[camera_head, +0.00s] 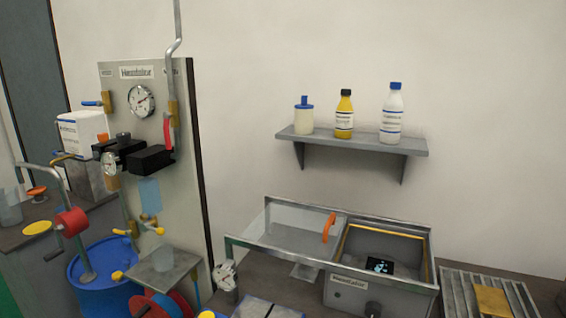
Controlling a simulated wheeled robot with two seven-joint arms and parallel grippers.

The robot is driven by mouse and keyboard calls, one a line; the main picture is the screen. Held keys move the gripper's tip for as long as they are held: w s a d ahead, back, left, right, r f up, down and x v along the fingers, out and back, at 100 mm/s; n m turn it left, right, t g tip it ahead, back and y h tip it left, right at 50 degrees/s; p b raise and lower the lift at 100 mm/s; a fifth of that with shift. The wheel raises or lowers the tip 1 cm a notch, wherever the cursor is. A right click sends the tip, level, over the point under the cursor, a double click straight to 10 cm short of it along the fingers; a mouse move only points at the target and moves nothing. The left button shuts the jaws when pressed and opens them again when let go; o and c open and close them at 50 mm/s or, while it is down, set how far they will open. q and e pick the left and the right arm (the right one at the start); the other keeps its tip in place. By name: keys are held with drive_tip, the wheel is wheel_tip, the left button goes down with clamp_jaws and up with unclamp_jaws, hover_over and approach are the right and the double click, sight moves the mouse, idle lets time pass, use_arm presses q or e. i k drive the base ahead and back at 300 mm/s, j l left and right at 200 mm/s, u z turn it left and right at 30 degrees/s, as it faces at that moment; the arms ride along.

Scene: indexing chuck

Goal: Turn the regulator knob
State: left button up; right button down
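A grey panel (183,215) stands at the left with a regulator-like assembly on it. Dark blocky parts (152,160) sit at mid-height on the panel, with a small dark round cap (123,137) above them that may be the regulator knob; I cannot tell for sure. A small gauge (109,163) is beside the blocks, and a larger round gauge (142,101) is above. A red lever (168,135) hangs by the brass fitting on the right. Neither of my grippers can be made out in the head view.
A blue drum (95,285) with a pump stands below the panel. A white box (82,130) is left of the panel. A bath with a glass lid (345,290) and a ribbed tray (455,285) are at right; a wall shelf (350,141) holds bottles.

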sight(123, 139)
drive_tip(key=u, duration=1.2)
